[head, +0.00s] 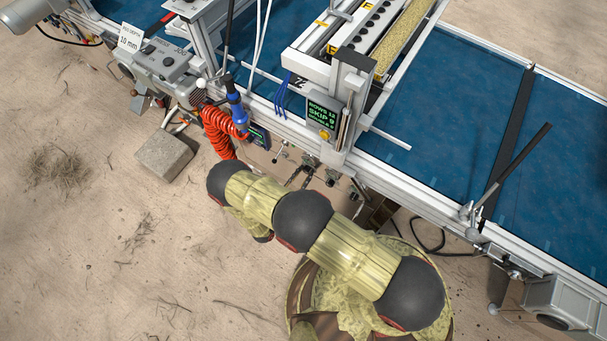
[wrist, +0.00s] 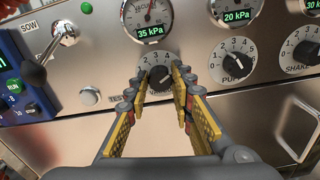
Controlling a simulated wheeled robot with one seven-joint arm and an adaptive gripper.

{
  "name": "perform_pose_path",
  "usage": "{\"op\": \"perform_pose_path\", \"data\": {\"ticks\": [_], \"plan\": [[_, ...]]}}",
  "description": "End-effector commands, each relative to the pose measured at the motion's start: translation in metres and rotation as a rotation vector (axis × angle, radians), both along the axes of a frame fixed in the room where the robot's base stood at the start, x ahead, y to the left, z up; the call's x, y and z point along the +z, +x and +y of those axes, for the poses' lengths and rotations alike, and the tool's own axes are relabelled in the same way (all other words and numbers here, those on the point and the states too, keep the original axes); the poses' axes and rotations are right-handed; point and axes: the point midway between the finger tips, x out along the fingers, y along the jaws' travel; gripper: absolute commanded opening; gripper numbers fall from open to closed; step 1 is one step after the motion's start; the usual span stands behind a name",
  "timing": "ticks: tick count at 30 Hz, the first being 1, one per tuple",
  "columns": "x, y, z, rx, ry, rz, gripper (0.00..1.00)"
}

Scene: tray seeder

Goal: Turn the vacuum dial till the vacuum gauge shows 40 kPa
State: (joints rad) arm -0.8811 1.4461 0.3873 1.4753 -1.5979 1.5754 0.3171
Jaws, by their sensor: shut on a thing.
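In the wrist view my gripper (wrist: 166,97) is shut on the vacuum dial (wrist: 159,77), a round dark knob ringed by printed numbers. The fingers cover its lower part and part of its label. The vacuum gauge (wrist: 150,14) sits straight above it; its green readout shows 35 kPa, and the top of its face is cut off by the picture edge. In the head view my arm hides the dial, the gauge and my gripper.
Right of the dial are a second gauge (wrist: 236,10) reading 20 kPa, a knob marked PU (wrist: 239,66) and a SHAKE knob (wrist: 305,52). Left are a toggle lever (wrist: 67,30), a silver button (wrist: 90,96) and a blue display (wrist: 18,85). A red coiled hose (head: 219,130) hangs near my arm.

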Motion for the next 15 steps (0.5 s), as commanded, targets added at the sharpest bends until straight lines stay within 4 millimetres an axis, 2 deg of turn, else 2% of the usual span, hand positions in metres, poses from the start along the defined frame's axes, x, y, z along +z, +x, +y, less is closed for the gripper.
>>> {"op": "perform_pose_path", "data": {"ticks": [8, 15], "plan": [[-0.0005, -0.0004, -0.0005, -0.001, 0.021, -0.016, 0.0], [-0.0011, -0.0005, -0.0006, -0.001, 0.193, -0.15, 0.0]]}}
